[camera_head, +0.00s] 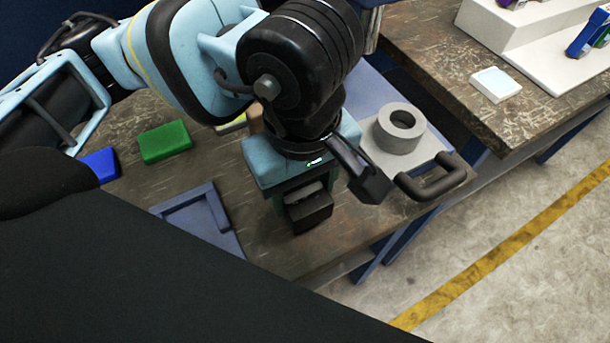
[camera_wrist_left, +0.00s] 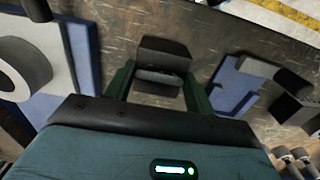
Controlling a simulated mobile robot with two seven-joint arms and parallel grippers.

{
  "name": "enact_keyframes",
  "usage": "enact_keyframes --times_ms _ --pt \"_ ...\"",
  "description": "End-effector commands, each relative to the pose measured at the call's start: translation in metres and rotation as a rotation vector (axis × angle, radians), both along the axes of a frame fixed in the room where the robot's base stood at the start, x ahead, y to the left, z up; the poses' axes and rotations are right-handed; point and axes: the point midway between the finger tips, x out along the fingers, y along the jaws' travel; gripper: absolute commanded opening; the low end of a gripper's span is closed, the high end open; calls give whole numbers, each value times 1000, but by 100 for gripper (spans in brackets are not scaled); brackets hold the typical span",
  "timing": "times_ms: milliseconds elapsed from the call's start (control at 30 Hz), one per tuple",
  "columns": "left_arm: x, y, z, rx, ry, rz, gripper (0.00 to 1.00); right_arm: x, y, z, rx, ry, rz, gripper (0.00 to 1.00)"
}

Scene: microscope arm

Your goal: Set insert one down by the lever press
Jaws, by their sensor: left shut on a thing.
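My left gripper (camera_head: 300,188) points down over the wooden table and is shut on a dark block, which I take to be insert one (camera_head: 309,213). In the left wrist view the block (camera_wrist_left: 165,55) sits between the green fingers of the gripper (camera_wrist_left: 160,90), with a grey rounded part on its near side. I cannot tell whether the block touches the table. To the right, a grey ring-topped fixture (camera_head: 400,153) with a black handle (camera_head: 432,178) stands on a pale plate. It may be the lever press, but the gripper partly covers it. The ring (camera_wrist_left: 20,70) also shows at left in the wrist view.
A blue L-shaped bracket (camera_head: 200,215) lies left of the gripper. A green block (camera_head: 165,142) and a blue block (camera_head: 101,165) lie farther left. A second table (camera_head: 425,45) stands at upper right beyond a gap. Bare tabletop (camera_head: 275,245) shows near the front edge.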

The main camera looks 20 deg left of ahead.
Motion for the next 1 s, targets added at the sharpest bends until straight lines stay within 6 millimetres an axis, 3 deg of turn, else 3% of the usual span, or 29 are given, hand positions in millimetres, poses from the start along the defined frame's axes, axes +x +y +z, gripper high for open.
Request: enact_keyframes --times_ms 100,533,567,700,1000 --pt "0 0 -13 -1 0 0 0 -1 0 -6 0 4 2 36" --pt "0 -1 -16 -3 -2 0 0 3 -1 -7 -1 -3 4 36" --pt "0 0 -17 0 1 0 57 3 -1 -7 -2 -4 3 36" --pt "0 0 -16 -1 1 0 75 4 -1 -6 -1 -5 3 36" --pt "0 0 -16 -1 1 0 76 4 -1 -6 -1 -5 3 36"
